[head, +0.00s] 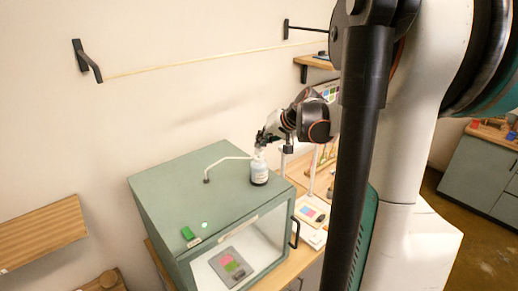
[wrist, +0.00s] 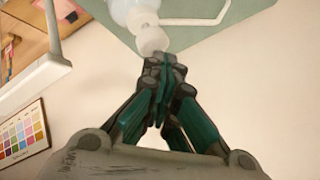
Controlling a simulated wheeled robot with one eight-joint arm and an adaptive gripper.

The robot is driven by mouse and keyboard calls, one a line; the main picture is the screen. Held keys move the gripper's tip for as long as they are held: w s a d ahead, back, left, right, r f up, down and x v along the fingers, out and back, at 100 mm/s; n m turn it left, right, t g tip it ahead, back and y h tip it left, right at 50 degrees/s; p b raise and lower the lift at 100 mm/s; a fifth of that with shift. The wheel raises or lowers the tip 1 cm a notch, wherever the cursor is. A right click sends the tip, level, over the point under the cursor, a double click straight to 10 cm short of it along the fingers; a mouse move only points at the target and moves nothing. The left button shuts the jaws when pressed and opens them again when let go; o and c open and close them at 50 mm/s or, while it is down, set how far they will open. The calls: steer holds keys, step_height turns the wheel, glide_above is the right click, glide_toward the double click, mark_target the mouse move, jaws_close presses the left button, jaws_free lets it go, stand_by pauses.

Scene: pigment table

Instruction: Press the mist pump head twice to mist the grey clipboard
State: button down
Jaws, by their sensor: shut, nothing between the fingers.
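The mist bottle (head: 259,172), pale with a dark base, stands upright on top of the green cabinet (head: 170,190). A white tube (head: 228,158) runs from its top to the cabinet top. In the wrist view, the white pump head (wrist: 152,41) shows beyond my fingertips. My gripper (head: 262,138) is shut and empty, right at the bottle's top; it also shows in the wrist view (wrist: 165,68). I cannot tell whether the fingertips touch the pump head. The grey clipboard (head: 239,277) lies inside the cabinet behind the clear front, with pink and green patches on it.
A green block (head: 188,233) and a small light spot (head: 204,225) are on the cabinet top. A dark handle (head: 295,232) sticks out on the cabinet's right. A colour chart (wrist: 22,132) shows in the wrist view. The rest of the cabinet top is clear.

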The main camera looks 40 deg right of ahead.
steer(key=shift+f, duration=0.3)
steer(key=shift+r, duration=0.1)
stand_by(0.4)
steer(key=shift+r+p, duration=0.55)
steer(key=shift+r, duration=0.65)
steer(key=shift+w, duration=0.1)
step_height(320, 180, up, 5)
steer(key=p, duration=0.3)
stand_by(0.5)
